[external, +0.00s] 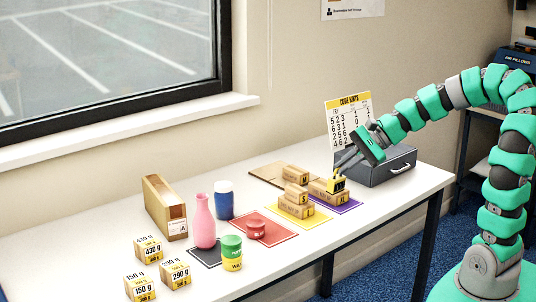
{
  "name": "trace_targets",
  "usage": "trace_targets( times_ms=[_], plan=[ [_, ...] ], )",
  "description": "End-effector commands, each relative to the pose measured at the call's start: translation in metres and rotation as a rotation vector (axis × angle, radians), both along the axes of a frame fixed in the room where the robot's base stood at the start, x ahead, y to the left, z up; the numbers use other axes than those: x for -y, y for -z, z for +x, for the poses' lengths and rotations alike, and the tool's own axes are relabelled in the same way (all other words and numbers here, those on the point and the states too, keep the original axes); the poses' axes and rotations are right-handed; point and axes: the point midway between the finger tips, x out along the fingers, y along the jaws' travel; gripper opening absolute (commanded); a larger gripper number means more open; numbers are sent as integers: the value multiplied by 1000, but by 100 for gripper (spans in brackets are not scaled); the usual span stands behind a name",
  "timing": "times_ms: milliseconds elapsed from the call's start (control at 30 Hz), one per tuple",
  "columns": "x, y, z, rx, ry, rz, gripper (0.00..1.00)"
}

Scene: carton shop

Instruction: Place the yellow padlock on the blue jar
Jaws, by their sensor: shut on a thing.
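The yellow padlock (336,186) is small, with dark markings on its front. It is at the tips of my gripper (344,168), which is shut on it, beside small cardboard boxes on the right part of the table. I cannot tell whether the padlock touches the box or mat below it. The blue jar (224,204) stands upright left of my gripper, behind the pink vase. Its top is white and nothing rests on it.
A pink vase (204,226) and stacked green (231,243) and yellow cans stand before the jar. A carton (163,205) is left of it. Weight-labelled boxes (148,247) sit front left.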

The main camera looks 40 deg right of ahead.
Motion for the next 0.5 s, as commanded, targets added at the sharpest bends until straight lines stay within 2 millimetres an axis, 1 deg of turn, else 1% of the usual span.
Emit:
trace_targets(
  times_ms=[33, 300, 500],
  plan=[
    [-9, -6, 9, -4, -3, -1, 0],
    [-55, -25, 51, -25, 12, -3, 0],
    [-97, -40, 76, -44, 17, -3, 0]
  ],
)
